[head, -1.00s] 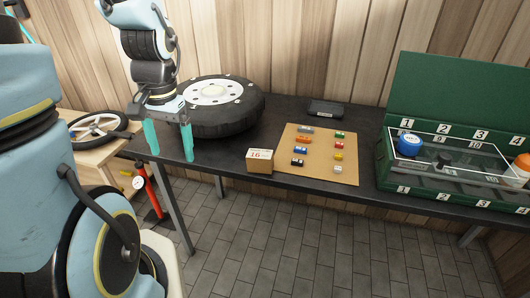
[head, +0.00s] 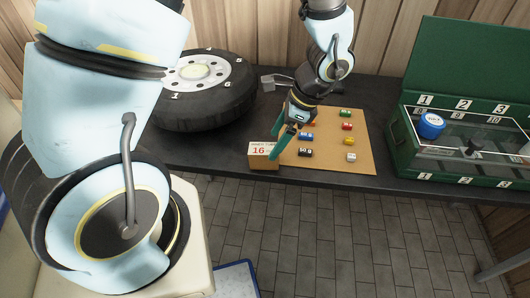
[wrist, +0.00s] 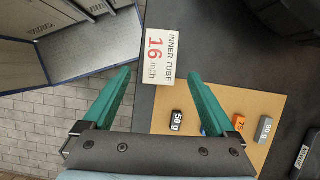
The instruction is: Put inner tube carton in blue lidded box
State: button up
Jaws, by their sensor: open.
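The inner tube carton (head: 262,161) is a small box with a white top and brown sides, at the front edge of the dark bench. In the wrist view its label reads "INNER TUBE 16 inch" (wrist: 160,55). My gripper (head: 275,146) is open and tilted down beside and above the carton. In the wrist view the teal fingertips (wrist: 161,76) are apart, with the carton ahead of and partly between them; I cannot tell if they touch it. A blue-edged box (wrist: 95,50) with a grey inside shows at upper left; its rim shows at the bottom of the head view (head: 240,264).
A tan board (head: 335,160) with several small coloured weights lies right of the carton. A tyre (head: 205,105) lies at left on the bench. A green case (head: 405,145) with a raised lid, numbered labels and a blue-capped container (head: 431,126) stands at right.

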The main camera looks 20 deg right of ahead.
aim_at(268, 148)
jog(key=shift+a+p+x, duration=0.1)
jog(key=shift+p+x, duration=0.3)
jog(key=shift+x, duration=1.3)
jog(key=shift+a+p+x, duration=0.15)
jog(key=shift+p+x, duration=0.2)
jog(key=shift+x, duration=1.3)
jog(key=shift+w+r, duration=0.1)
jog(key=shift+c, duration=0.2)
grip_shut()
